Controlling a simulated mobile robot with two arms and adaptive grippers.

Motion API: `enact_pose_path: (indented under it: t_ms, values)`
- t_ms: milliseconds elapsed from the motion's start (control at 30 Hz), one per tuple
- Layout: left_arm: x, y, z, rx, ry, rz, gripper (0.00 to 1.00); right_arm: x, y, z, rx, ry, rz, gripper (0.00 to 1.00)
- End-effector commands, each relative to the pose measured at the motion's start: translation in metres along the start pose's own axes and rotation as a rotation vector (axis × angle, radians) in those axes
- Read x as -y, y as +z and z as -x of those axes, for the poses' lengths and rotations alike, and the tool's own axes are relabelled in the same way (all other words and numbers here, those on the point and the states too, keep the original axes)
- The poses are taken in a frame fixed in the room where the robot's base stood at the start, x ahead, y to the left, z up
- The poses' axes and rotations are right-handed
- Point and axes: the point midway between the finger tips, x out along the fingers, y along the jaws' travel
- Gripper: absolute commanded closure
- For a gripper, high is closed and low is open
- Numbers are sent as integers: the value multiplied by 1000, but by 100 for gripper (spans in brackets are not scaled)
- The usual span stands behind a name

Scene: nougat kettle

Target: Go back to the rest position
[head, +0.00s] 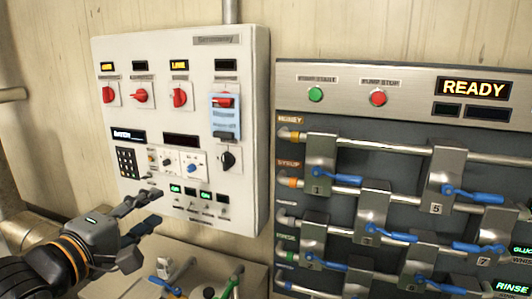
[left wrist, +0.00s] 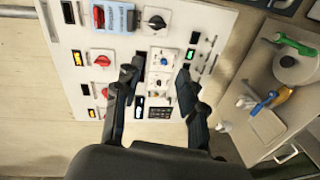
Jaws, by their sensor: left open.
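My left gripper (head: 146,229) comes in from the lower left of the head view, in front of the lower left part of a white control panel (head: 252,110). Its two fingers are spread with nothing between them. In the left wrist view the left gripper (left wrist: 160,88) also shows open and empty, with the panel (left wrist: 200,25) behind its fingers. The fingers look apart from the panel, though the exact gap is hard to tell. My right gripper is in neither view.
A grey valve panel (head: 400,120) with several blue-handled valves and a lit READY display (head: 474,88) stands at the right. Below the white panel is a beige unit (left wrist: 237,92) with a green handle (left wrist: 296,46) and a blue handle (left wrist: 263,103). A metal pipe (head: 12,95) is at the far left.

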Motion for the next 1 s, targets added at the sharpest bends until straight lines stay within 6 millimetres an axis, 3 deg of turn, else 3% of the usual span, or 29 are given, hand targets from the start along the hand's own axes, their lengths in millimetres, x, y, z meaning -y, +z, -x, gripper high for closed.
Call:
enact_pose_path:
  t_ms: [267, 367, 467, 600, 700, 800, 1000]
  values:
    - [86, 14, -7, 9, -181, -210, 59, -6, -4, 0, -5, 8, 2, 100]
    - [130, 23, -4, 33, -277, -321, 59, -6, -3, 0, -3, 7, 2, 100]
    - [189, 38, 8, 87, -407, -466, 59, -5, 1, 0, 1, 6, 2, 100]
    - [278, 65, 45, 235, -609, -709, 59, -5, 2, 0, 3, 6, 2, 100]
    - [325, 84, 76, 359, -717, -849, 59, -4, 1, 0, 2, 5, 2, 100]
    - [359, 100, 106, 480, -794, -954, 59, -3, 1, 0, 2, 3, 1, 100]
    - [406, 127, 161, 710, -891, -1103, 59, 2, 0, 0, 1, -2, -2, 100]
